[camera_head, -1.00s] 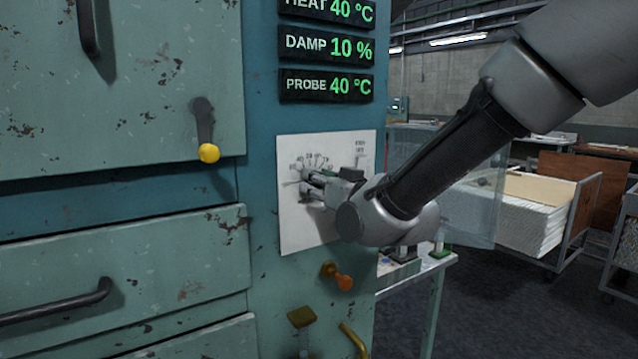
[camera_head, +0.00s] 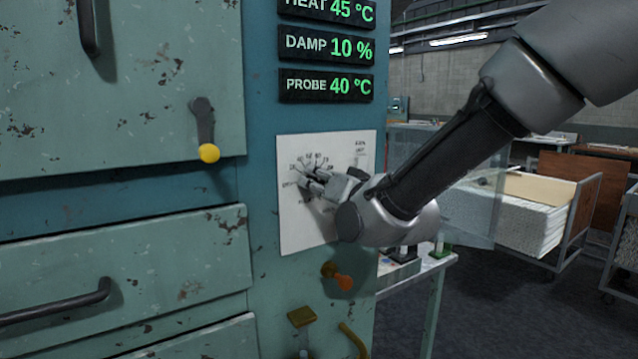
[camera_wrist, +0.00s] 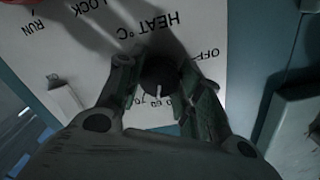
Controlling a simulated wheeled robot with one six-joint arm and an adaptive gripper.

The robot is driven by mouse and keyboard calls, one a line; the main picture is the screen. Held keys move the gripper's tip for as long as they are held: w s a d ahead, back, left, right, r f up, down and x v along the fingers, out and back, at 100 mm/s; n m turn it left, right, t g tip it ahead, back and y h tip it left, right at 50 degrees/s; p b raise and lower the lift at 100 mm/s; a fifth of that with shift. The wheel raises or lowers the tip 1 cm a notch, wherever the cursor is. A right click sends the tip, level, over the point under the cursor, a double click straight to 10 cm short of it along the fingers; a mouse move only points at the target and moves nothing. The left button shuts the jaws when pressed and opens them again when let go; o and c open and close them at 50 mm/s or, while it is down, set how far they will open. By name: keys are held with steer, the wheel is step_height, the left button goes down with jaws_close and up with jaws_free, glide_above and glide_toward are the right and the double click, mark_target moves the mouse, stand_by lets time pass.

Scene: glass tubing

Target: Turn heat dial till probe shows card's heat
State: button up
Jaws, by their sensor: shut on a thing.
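My gripper (camera_head: 316,184) is shut on the heat dial, in front of the white dial plate (camera_head: 297,231). In the wrist view the dark round heat dial (camera_wrist: 160,76) with a pale pointer mark sits between the two fingers of my gripper (camera_wrist: 166,90). Printed numbers partly show by the pointer; the fingers hide some of the scale. The heat display (camera_head: 337,11) reads 45 °C, its label cut by the top edge. The probe display (camera_head: 327,86) reads 40 °C. I see no card that I can read.
The damp display (camera_head: 328,47) reads 10 %. A yellow-knobbed lever (camera_head: 207,140) is on the cabinet at left. An orange-tipped handle (camera_head: 340,280) sticks out below the plate. A run/lock switch (camera_wrist: 64,94) is beside the dial. A small table (camera_head: 432,266) and a trolley (camera_head: 575,225) stand at right.

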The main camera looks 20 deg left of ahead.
steer(key=o, duration=1)
steer(key=shift+o, duration=0.2)
steer(key=v, duration=1.2)
